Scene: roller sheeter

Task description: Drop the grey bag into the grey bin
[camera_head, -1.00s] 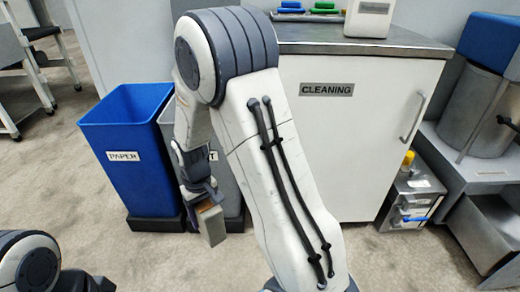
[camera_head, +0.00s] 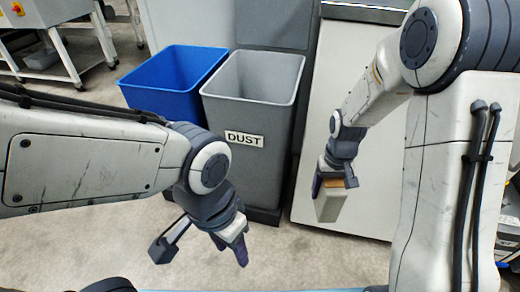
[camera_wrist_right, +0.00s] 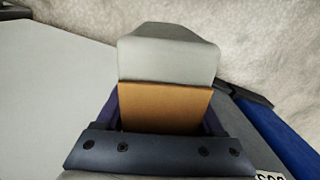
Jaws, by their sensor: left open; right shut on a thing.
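The grey bag (camera_head: 330,206) has a tan-brown top part and hangs from my right gripper (camera_head: 337,178), low in front of the white cabinet. It is right of the grey bin and below its rim. My left gripper (camera_head: 204,248) is open and empty, low in front of the bins.
A blue bin (camera_head: 168,78) stands directly left of the grey one. The white cabinet (camera_head: 345,95) stands close on the right of the grey bin. A white rack (camera_head: 65,50) stands at the far left.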

